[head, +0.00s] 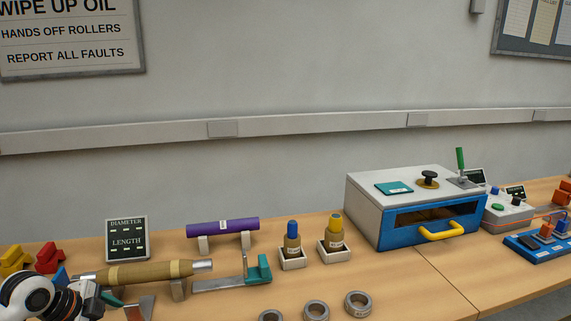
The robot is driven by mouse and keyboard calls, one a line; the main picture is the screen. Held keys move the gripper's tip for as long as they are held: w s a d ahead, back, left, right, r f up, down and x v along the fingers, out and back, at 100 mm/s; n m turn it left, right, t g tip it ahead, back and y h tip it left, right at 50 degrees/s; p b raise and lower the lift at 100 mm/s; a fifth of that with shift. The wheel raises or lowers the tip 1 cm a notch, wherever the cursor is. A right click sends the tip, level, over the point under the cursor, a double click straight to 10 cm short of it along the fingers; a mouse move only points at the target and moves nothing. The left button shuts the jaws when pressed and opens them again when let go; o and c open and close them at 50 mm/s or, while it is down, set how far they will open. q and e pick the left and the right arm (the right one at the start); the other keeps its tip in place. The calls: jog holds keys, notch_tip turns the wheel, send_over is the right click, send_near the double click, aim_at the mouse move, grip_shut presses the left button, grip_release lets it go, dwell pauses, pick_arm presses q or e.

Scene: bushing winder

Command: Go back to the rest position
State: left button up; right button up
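My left arm comes in at the lower left corner, with white and black parts. My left gripper (92,302) is just in front of the left end of a tan wound rod (140,272) with metal ends. Its fingers are too small and hidden to read, and I cannot tell whether it touches the rod. The rod lies level on supports. My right gripper is not in view.
A caliper-like tool with a teal jaw (258,270) stands right of the rod. Behind are a purple roll (222,227) and a display board (127,239). Metal rings (358,303) lie in front. Two bottles (292,238) and a blue-fronted oven (415,210) stand right.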

pick_arm(q)
jog(key=shift+n+g, duration=0.4)
jog(key=shift+n, duration=0.2)
jog(key=s+d+f, duration=0.3)
jog(key=d+f, duration=0.2)
jog(key=s+d+f, duration=0.2)
jog(key=shift+s+d+f, duration=0.2)
jog(key=shift+s+f, duration=0.1)
jog(key=shift+f, duration=0.05)
jog(key=s+d+f+n, duration=0.2)
jog(key=s+d+f, duration=0.3)
jog(key=s+d, duration=0.1)
jog(key=s+d+n+y, duration=0.3)
jog(key=s+n, duration=0.8)
jog(key=s, duration=0.5)
notch_tip(320, 180, down, 29)
jog(key=s+g, duration=0.2)
jog(key=s+a+f+g, duration=0.1)
jog(key=s+a+f, duration=0.2)
jog(key=s+f, duration=1.1)
jog(key=shift+s+m, duration=0.3)
jog(key=shift+s, duration=0.45)
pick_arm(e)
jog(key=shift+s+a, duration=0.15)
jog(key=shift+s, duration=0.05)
